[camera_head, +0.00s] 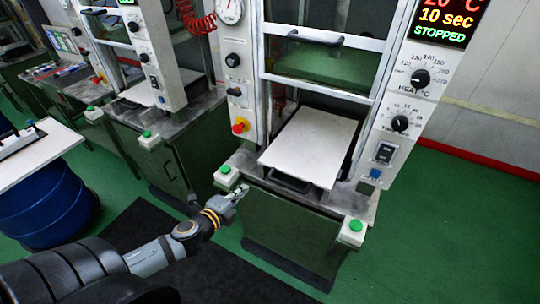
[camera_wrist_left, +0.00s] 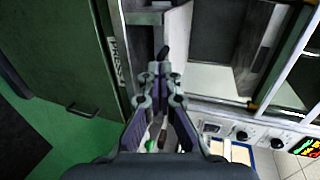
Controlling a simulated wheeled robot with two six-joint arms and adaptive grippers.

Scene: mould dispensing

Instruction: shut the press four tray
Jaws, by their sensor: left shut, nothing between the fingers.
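The press (camera_head: 290,225) with the red and green "STOPPED" display stands at the right in the head view; its number cannot be read. Its flat white tray (camera_head: 310,145) sticks out past the front edge of the press bed, with a dark handle (camera_head: 290,183) under its front. My left gripper (camera_head: 238,194) is shut and empty, in front of the press, left of the tray handle and apart from it. In the left wrist view the closed fingers (camera_wrist_left: 162,72) point at the press front, beside a partly hidden label (camera_wrist_left: 117,62). My right gripper is not in view.
Green buttons (camera_head: 356,225) sit on both front corners of the press. A second press (camera_head: 150,140) stands to the left. A blue drum (camera_head: 45,205) and a white table top (camera_head: 35,150) are at the far left. The green floor at the right is clear.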

